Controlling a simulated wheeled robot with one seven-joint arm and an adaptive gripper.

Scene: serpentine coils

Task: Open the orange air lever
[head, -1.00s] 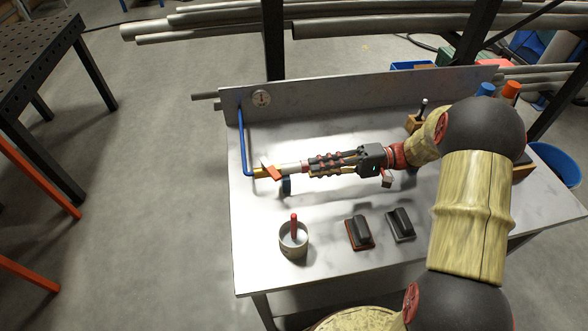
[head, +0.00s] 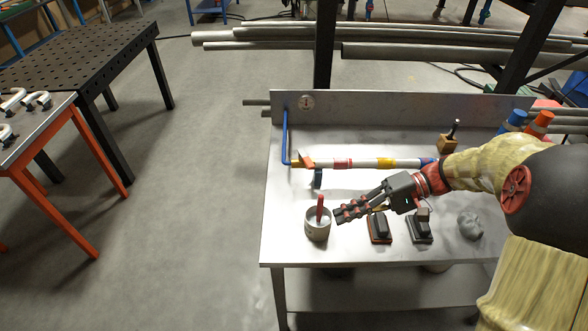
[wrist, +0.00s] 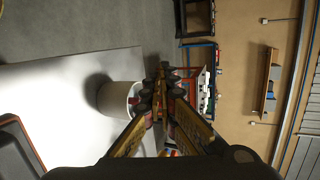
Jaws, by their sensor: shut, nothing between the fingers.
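The orange lever (head: 307,162) sits slanted at the left end of a banded pipe (head: 366,163) on the metal workbench, near a blue upright pipe (head: 285,138). A blue lever (head: 318,179) hangs just below it. My gripper (head: 340,215) is shut and empty, in front of the banded pipe and apart from both levers. Its fingertips appear close to the right side of a cup (head: 317,231) holding a red-handled tool (head: 320,206); I cannot tell if they touch. In the wrist view my gripper (wrist: 162,75) shows beside the cup (wrist: 115,98); the orange lever is not identifiable there.
A round gauge (head: 306,102) is on the back panel. Two dark-topped blocks (head: 379,229) (head: 419,229) and a grey lump (head: 470,225) lie along the bench front. A wooden block with a knob (head: 449,143) stands behind. The bench's left part is clear.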

